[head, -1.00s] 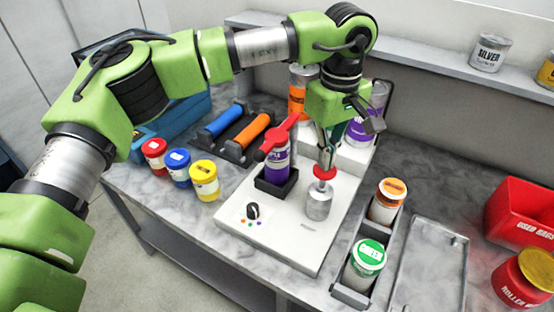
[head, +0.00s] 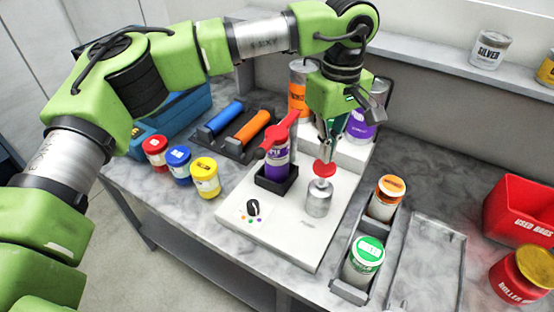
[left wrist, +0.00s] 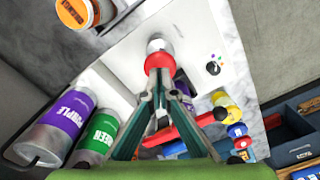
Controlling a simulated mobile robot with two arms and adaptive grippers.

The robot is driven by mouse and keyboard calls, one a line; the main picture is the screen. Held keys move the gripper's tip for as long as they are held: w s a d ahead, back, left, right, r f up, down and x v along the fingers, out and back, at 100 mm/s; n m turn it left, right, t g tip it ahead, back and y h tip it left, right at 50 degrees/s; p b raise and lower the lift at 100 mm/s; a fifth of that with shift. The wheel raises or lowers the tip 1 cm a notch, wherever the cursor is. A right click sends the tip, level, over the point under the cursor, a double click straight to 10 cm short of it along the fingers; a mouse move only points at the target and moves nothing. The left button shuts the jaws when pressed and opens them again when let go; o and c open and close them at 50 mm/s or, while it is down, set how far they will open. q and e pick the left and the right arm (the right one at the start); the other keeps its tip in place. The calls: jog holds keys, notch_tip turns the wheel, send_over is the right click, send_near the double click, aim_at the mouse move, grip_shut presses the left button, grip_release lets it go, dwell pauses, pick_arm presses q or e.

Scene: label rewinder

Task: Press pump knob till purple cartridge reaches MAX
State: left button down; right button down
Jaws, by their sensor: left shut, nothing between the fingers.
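The pump knob (head: 323,168) is a red disc on top of a metal cylinder (head: 319,198) on the white machine (head: 292,238). My left gripper (head: 325,155) is shut and empty, pointing down with its fingertips at the knob; I cannot tell whether they touch it. In the left wrist view the red knob (left wrist: 159,62) lies just beyond the fingertips (left wrist: 157,80). The purple cartridge (head: 276,161) stands upright in a black holder left of the knob, partly covered by a red lever (head: 281,136). Its MAX mark and level are too small to read. My right gripper is not in view.
A tray with an orange-lidded jar (head: 387,196) and a green-lidded jar (head: 363,259) stands right of the machine. Red, blue and yellow jars (head: 204,178) stand on its left. Large orange and purple bottles (head: 362,126) stand behind. A black dial (head: 253,207) sits at the front.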

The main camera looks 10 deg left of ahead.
aim_at(325, 166)
pick_arm(q)
jog(key=shift+f+b, duration=1.35)
jog(key=shift+f, duration=0.75)
jog(key=shift+r+p, duration=1)
jog(key=shift+r, duration=1.1)
jog(key=shift+r, duration=0.1)
notch_tip(325, 166, up, 6)
jog(key=p, duration=0.4)
